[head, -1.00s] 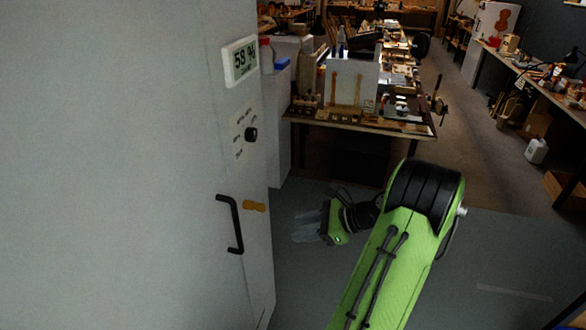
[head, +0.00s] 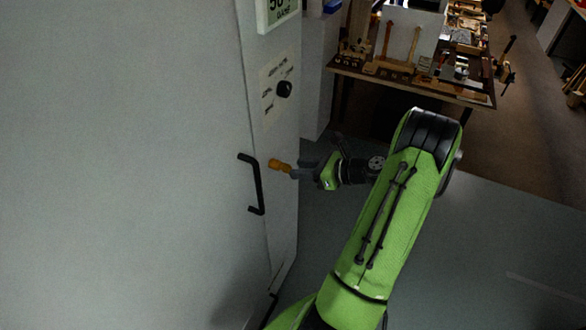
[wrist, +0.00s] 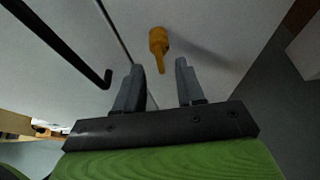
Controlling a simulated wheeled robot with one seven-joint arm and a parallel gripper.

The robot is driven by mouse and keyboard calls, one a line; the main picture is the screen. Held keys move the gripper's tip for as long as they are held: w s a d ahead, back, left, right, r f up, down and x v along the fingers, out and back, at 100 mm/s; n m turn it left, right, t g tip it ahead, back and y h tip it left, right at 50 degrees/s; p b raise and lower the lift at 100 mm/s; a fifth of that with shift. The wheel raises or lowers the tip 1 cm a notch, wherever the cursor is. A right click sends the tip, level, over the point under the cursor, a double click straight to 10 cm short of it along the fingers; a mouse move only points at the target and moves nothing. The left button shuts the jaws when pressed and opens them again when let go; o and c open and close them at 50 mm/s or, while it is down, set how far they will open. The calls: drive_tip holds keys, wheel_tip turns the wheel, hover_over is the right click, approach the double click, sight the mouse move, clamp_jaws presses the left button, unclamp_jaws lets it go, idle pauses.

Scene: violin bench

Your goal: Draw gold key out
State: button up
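The gold key (head: 280,166) is on the pale cabinet front, just right of the black handle (head: 254,184). In the wrist view the gold key (wrist: 158,44) has a round head and a narrow bit towards me, between and slightly beyond the fingertips. My gripper (head: 298,171) reaches it from the right in the head view. In the wrist view my gripper (wrist: 158,78) is open, with a clear gap on either side of the key. No finger visibly touches it.
The black handle also shows in the wrist view (wrist: 60,45), left of my fingers. A cluttered workbench (head: 410,84) stands behind. Grey floor is clear to the right.

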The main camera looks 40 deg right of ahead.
sight(291, 167)
drive_tip(key=x, duration=0.4)
clamp_jaws()
idle(0.4)
